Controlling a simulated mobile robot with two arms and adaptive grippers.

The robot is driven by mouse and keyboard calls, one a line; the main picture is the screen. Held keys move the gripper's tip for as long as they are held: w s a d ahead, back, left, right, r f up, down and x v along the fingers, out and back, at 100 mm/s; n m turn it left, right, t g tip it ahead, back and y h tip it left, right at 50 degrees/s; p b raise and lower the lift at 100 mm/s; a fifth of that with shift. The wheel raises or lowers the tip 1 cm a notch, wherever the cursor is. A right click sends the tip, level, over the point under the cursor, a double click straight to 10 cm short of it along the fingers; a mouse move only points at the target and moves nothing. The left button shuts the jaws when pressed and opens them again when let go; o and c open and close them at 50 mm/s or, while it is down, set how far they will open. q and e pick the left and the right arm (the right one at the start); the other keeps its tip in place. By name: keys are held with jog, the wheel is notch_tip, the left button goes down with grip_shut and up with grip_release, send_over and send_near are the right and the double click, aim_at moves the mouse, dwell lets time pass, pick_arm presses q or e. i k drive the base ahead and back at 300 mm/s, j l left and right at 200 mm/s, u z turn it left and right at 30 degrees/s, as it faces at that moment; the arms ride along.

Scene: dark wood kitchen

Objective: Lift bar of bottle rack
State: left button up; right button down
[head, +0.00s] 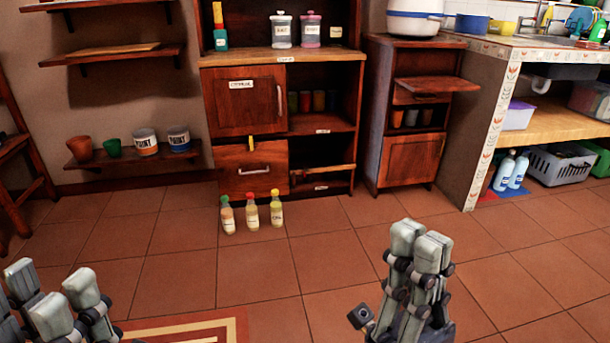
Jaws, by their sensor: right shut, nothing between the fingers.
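Three bottles with green, red and yellow caps (251,214) stand upright in a row on the tiled floor. Behind them, in the lower right opening of the wooden cabinet, is a low compartment with a wooden bar (325,170) across it; it looks like the bottle rack, but its details are too small to tell. My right gripper (420,243) is at the lower right, fingers together and empty, pointing up in the picture. It is well apart from the bottles and the bar. My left gripper (55,285) is at the bottom left, fingers spread, with nothing seen between them.
The cabinet has a drawer (252,170) left of the bar. A smaller cabinet (412,160) stands to its right, then a tiled counter (487,130) with a grey basket (556,165) below. A patterned rug (185,328) lies in front. The middle floor is clear.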

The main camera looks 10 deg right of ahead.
aim_at(307, 170)
jog(key=i+j+z, duration=0.15)
jog(key=i, duration=0.45)
jog(key=i+j+z, duration=0.1)
jog(key=i, duration=0.5)
jog(key=i+j+z, duration=0.15)
jog(key=i+j, duration=0.2)
jog(key=i, duration=0.25)
jog(key=i+j+z, duration=0.15)
jog(key=i+j, duration=0.15)
jog(key=i, duration=0.25)
jog(key=i+j+z, duration=0.1)
jog(key=i+j, duration=0.3)
jog(key=i, duration=0.2)
